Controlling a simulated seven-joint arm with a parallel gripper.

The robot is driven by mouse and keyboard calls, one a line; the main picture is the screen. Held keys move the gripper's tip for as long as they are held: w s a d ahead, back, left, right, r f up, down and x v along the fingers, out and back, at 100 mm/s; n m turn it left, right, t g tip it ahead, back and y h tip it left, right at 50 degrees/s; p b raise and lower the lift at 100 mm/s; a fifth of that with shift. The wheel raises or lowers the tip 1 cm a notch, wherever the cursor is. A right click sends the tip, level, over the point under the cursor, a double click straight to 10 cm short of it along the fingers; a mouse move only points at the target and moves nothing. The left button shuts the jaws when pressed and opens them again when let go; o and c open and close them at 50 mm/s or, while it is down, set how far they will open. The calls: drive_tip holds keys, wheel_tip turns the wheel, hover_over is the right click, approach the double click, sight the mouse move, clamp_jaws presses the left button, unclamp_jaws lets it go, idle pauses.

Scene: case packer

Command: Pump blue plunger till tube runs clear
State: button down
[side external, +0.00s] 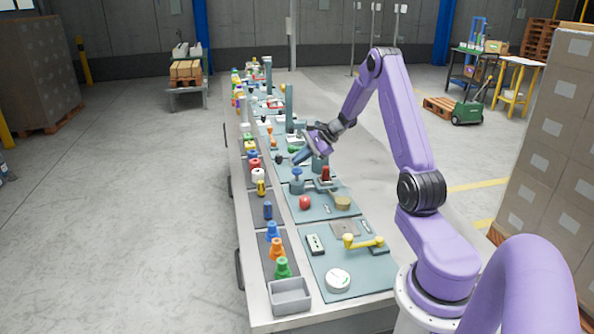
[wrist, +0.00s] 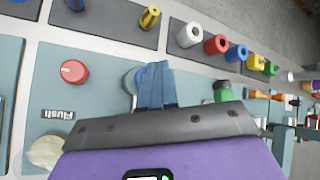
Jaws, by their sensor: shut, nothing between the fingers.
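The blue plunger (side external: 297,174) stands upright on a teal station plate (side external: 322,213) in the side external view. No tube contents can be made out.
A tan round part (side external: 342,203) is close by. Bottles and coloured caps line the table's left side. A yellow crank (side external: 362,242) and grey bin (side external: 290,296) are nearer the camera.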

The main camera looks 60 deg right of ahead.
sight(297, 170)
drive_tip(key=shift+f, duration=0.15)
drive_tip(key=shift+f, duration=0.3)
drive_tip(key=shift+f, duration=1.25)
idle(1.4)
drive_tip(key=shift+r, duration=1.7)
drive_tip(key=shift+r, duration=2.5)
